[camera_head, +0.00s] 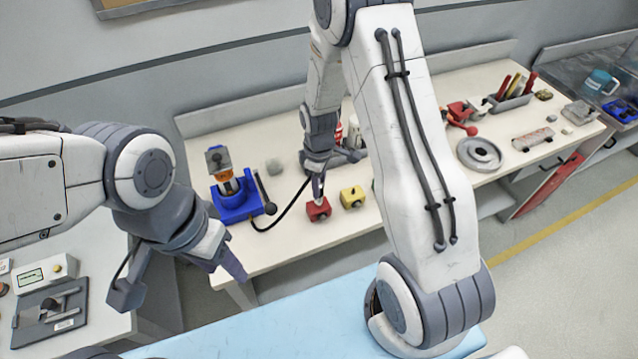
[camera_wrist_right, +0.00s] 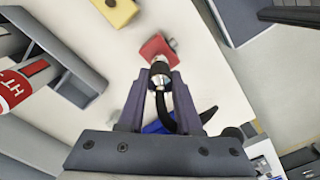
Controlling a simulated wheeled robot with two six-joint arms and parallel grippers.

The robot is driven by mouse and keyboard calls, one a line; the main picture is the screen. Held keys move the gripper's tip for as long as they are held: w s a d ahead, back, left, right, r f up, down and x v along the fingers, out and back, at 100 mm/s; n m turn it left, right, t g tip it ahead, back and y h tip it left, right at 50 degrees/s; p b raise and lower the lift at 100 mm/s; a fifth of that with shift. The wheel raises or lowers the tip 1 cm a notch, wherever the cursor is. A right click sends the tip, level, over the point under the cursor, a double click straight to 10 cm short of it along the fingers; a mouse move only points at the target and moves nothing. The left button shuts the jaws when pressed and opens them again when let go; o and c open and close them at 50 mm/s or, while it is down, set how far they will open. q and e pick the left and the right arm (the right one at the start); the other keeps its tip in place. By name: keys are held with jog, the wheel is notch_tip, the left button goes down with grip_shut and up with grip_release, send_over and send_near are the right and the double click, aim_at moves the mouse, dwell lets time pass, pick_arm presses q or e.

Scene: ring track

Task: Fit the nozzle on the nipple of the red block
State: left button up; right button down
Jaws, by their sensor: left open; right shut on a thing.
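The red block (camera_head: 318,210) stands near the front edge of the back bench. It also shows in the right wrist view (camera_wrist_right: 157,46), with a small grey stub at its right side. My right gripper (camera_head: 318,190) is shut on the metal nozzle (camera_wrist_right: 160,72) directly above the block. In the right wrist view the nozzle's tip overlaps the block's near edge; I cannot tell whether it is seated on a nipple. A black hose (camera_head: 283,217) runs from the nozzle to the blue unit (camera_head: 234,203). My left gripper (camera_head: 180,287) is open and empty, away from the block.
A yellow block (camera_head: 352,197) sits right of the red block. A grey stone-like lump (camera_head: 274,167) lies behind. A grey round dish (camera_head: 479,153) and a tool holder (camera_head: 508,101) are further right. A red and white can (camera_wrist_right: 18,85) stands near a grey rack.

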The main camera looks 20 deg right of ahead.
jog(key=shift+f, duration=0.25)
jog(key=c, duration=0.5)
grip_release()
jog(key=shift+r, duration=0.1)
